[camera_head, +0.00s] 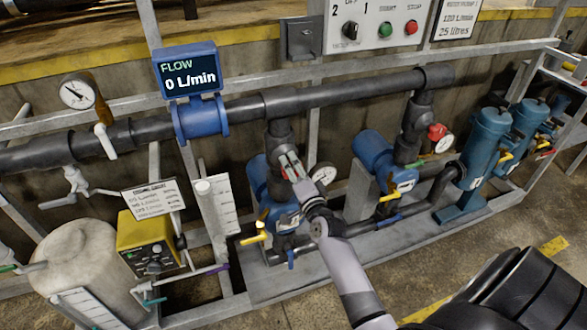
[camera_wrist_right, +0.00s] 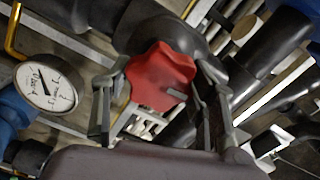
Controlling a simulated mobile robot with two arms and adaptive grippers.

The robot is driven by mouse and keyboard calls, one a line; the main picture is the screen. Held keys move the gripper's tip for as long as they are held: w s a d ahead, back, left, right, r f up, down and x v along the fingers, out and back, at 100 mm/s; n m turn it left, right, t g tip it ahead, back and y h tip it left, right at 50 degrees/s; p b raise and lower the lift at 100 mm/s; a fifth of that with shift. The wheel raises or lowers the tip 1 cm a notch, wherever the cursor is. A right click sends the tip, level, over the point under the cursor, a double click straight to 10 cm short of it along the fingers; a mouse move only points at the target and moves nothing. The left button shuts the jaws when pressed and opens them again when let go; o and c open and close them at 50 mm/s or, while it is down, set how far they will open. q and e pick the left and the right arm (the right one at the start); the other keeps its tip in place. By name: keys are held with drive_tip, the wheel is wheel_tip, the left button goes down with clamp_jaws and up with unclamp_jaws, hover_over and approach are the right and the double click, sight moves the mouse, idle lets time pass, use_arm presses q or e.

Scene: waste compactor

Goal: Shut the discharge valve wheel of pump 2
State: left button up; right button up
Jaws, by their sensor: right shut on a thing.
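In the right wrist view a red lobed valve wheel (camera_wrist_right: 163,78) sits between the two fingers of my right gripper (camera_wrist_right: 160,95), which is shut on it. The wheel is on a dark pipe fitting. In the head view my right gripper (camera_head: 291,166) reaches the vertical discharge pipe (camera_head: 281,133) above the left of two blue pumps (camera_head: 258,180). The wheel is mostly hidden there by the fingers. The other blue pump (camera_head: 372,152) has a red wheel (camera_head: 437,131) on its own riser. I cannot read a pump number on either pump. My left gripper is not in view.
A pressure gauge (camera_head: 323,173) is right beside the gripper and also shows in the wrist view (camera_wrist_right: 45,87). The blue flow meter (camera_head: 187,70) reads 0 L/min. A control panel (camera_head: 378,28) is above. Yellow handles (camera_head: 254,238) and a white tank (camera_head: 78,260) stand lower left.

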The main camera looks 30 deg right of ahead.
drive_tip(key=shift+f+m, duration=0.1)
drive_tip(key=shift+m, duration=0.5)
drive_tip(key=o, duration=1.2)
drive_tip(key=shift+c, duration=0.2)
drive_tip(key=v, duration=1.2)
